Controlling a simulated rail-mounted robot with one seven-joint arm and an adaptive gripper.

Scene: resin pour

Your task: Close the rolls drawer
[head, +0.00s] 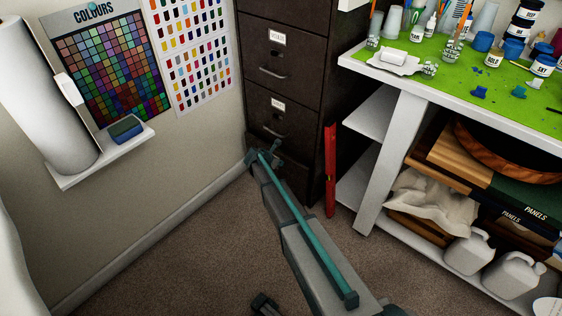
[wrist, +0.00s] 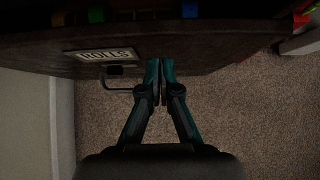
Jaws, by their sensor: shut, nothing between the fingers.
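The rolls drawer (wrist: 60,42) shows a dark front across the top of the wrist view. It carries a pale label (wrist: 104,54) and a metal handle (wrist: 115,82). Coloured things show along its upper edge, so the drawer stands at least partly open. My gripper (wrist: 160,62) is shut and empty, its teal fingertips together at the front, just right of the handle. Whether they touch the front I cannot tell. In the head view my arm reaches the foot of the dark cabinet (head: 285,72) and hides much of its lowest part.
The wall with a small shelf (head: 90,168) is left of the cabinet. A red level-like bar (head: 330,170) stands against the cabinet's right side. A white workbench (head: 385,165) with a green top and stored panels is at right. Carpet (head: 160,262) is clear at lower left.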

